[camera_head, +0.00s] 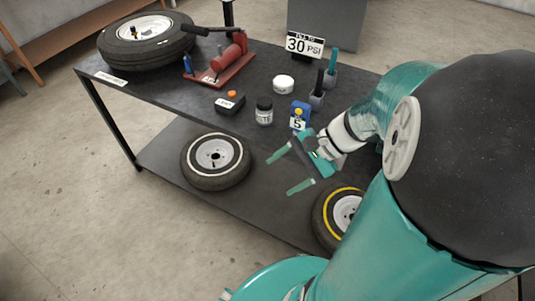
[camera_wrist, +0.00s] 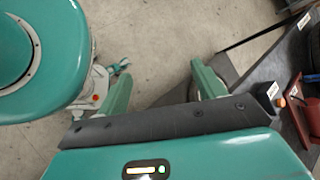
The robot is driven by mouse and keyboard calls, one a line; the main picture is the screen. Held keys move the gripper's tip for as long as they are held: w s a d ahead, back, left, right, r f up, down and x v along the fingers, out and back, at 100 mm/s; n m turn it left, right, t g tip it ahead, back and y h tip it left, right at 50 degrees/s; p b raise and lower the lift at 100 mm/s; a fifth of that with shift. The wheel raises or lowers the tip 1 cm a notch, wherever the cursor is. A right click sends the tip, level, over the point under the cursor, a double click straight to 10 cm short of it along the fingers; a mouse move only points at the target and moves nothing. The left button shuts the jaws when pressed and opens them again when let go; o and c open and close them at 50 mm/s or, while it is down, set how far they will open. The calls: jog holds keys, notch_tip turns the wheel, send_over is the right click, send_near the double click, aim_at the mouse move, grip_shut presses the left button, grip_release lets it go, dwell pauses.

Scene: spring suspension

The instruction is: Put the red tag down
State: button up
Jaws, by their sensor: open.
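I cannot make out a red tag in either view. My gripper (camera_head: 280,175) is open, its two teal fingers spread wide and pointing down-left off the front edge of the workbench top (camera_head: 170,92). The nearest red thing is a red pump (camera_head: 228,62) on a red base with a white label, at the back of the bench, well apart from my gripper. Its red part also shows at the right edge of the wrist view (camera_wrist: 306,105).
A tyre (camera_head: 145,45) lies at the bench's far left. A black box with an orange button (camera_head: 230,103), a dark jar (camera_head: 264,112), a blue device (camera_head: 299,116), a white tin (camera_head: 284,85) and a "30 PSI" sign (camera_head: 305,45) stand there. The lower shelf holds tyres (camera_head: 215,161) (camera_head: 340,212).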

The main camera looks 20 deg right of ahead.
jog(key=s+a+r+n+t+h, duration=0.2)
jog(key=a+r+n+h, duration=0.4)
jog(key=r+n, duration=0.5)
jog(key=n+t+h, duration=0.1)
jog(key=n+h, duration=0.1)
jog(key=shift+r+n+h, duration=0.15)
jog(key=shift+n+h, duration=0.15)
jog(key=shift+h, duration=0.1)
jog(key=shift+s, duration=0.1)
jog(key=shift+c, duration=0.2)
jog(key=c, duration=0.7)
jog(key=shift+o, duration=0.2)
jog(key=shift+d, duration=0.1)
